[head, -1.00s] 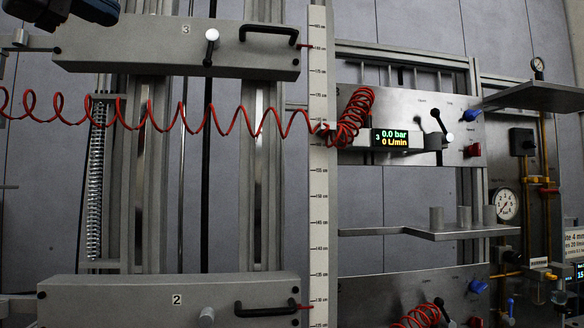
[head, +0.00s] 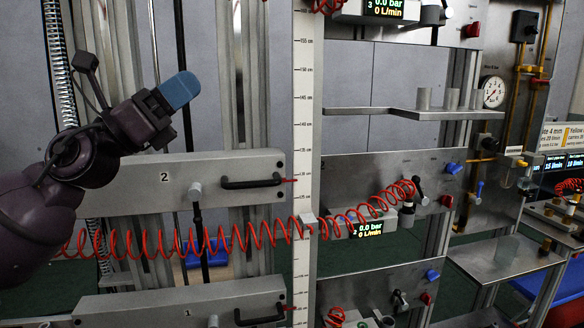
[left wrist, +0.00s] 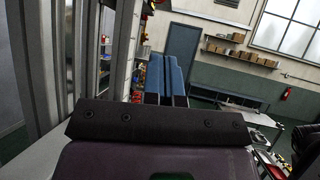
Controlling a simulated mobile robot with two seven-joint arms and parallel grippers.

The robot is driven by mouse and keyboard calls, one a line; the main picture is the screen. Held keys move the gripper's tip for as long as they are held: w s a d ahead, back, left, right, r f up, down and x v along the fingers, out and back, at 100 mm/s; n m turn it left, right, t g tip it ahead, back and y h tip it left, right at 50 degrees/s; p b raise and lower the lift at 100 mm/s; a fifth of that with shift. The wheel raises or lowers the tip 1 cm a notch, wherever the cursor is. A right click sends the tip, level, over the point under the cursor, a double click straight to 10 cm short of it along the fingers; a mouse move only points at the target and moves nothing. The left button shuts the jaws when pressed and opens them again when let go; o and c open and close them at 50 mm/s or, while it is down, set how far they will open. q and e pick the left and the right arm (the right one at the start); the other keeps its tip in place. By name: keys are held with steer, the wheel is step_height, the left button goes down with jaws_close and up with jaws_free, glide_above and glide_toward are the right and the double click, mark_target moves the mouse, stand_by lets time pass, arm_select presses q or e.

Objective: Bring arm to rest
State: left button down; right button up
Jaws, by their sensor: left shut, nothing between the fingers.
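My left arm comes in from the left in the head view. Its gripper (head: 180,90) has blue fingers that point up and to the right, in front of the metal uprights and above the grey bar marked 2 (head: 135,190). The fingers are together with nothing between them. In the left wrist view the two blue fingers (left wrist: 166,78) lie side by side beyond a dark bracket. My right gripper is in neither view.
A red coiled hose (head: 205,243) hangs across the front below bar 2. A vertical measuring scale (head: 303,130) stands right of the arm. Steel panels, a shelf (head: 400,113) and a pressure gauge (head: 493,91) are farther right. Bar 1 (head: 150,303) is below.

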arm_select(q)
steer(key=s+a+f+m+t+y, duration=0.15)
steer(key=a+f+m+y, duration=0.25)
steer(key=f+m+y, duration=0.6)
steer(key=a+f+m+t+y, duration=0.3)
steer(key=a+f+m+y, duration=0.25)
steer(key=f+m, duration=0.7)
steer(key=s+a+f+m+t+y, duration=0.1)
steer(key=a+f+m+t+y, duration=0.25)
steer(key=f+m+y, duration=0.7)
steer(key=s+a+f+n+g, duration=0.2)
steer(key=s+f+n+g, duration=0.2)
steer(key=s+f+g, duration=0.65)
steer(key=s+d+f+n+g+h, duration=0.3)
steer(key=s+f+n+g, duration=0.2)
steer(key=s+f, duration=1)
steer(key=w+f+m+t, duration=0.1)
steer(key=w+f+t, duration=0.4)
steer(key=f+t, duration=0.3)
steer(key=shift+w+a+h, duration=0.25)
steer(key=shift+w+h, duration=0.15)
steer(key=shift+f+t, duration=0.1)
steer(key=shift+t, duration=0.15)
